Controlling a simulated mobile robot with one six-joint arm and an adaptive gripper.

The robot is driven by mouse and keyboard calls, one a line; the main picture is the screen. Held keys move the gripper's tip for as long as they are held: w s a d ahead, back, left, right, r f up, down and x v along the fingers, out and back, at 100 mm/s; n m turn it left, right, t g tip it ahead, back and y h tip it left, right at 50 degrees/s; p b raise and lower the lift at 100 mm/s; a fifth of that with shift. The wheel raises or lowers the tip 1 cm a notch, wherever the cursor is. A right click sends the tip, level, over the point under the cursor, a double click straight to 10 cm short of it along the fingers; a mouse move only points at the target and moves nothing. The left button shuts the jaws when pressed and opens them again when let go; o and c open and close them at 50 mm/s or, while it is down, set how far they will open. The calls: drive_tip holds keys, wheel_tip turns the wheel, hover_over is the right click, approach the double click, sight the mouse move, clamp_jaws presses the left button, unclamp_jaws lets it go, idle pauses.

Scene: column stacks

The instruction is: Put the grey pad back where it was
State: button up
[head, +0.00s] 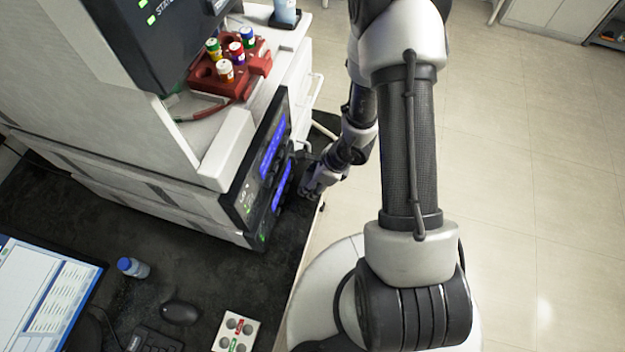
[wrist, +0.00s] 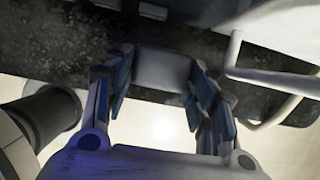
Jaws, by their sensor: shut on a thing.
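The grey pad (wrist: 162,70) is a pale grey, flat-faced piece between the fingers of my gripper (wrist: 160,82) in the wrist view. My gripper is shut on it, with one finger at each side. In the head view my gripper (head: 308,184) is small and dark, at the bench's right edge beside the instrument's front panel. I cannot make out the pad in the head view, nor tell whether it touches the bench.
The instrument's dark panel (head: 262,170) with blue displays stands just left of my gripper. A red rack (head: 238,75) holds several capped vials. A small bottle (head: 134,268), a mouse (head: 180,312) and a white button box (head: 236,332) are on the dark bench (head: 200,262). Open floor lies right.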

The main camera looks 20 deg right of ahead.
drive_tip(key=shift+d, duration=0.1)
drive_tip(key=shift+f, duration=0.1)
drive_tip(key=o, duration=0.9)
drive_tip(key=shift+o, duration=0.2)
drive_tip(key=p+v, duration=0.5)
drive_tip(key=v, duration=0.7)
drive_tip(key=shift+p, duration=0.3)
